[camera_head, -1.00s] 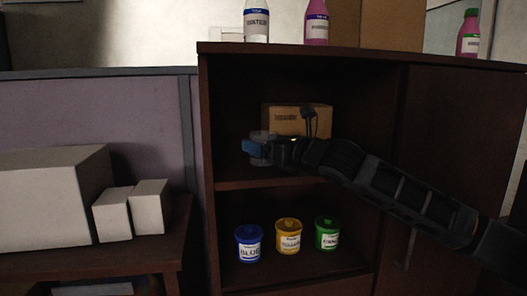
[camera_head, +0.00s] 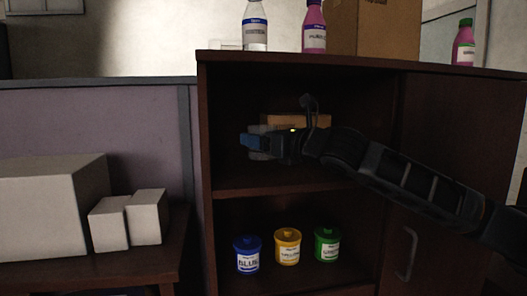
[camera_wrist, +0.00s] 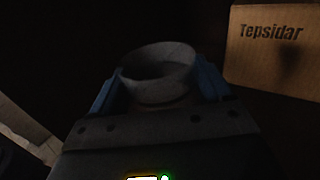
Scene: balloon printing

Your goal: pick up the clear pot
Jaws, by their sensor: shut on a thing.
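The clear pot (camera_wrist: 158,80) is a round, greyish see-through vessel with an open rim, seen in the wrist view between my blue fingertips. My gripper (camera_wrist: 157,90) is shut on its sides. In the head view my gripper (camera_head: 253,142) is inside the upper compartment of the dark cabinet, above its shelf. There the pot (camera_head: 258,156) is dim and mostly hidden behind the blue finger. It looks upright and clear of the shelf board.
A cardboard box (camera_head: 300,121), marked "Tepsidar" in the wrist view (camera_wrist: 270,50), stands behind and right of the pot. Blue (camera_head: 247,256), yellow (camera_head: 288,247) and green (camera_head: 327,246) pots stand on the lower shelf. Bottles stand on the cabinet top (camera_head: 300,58).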

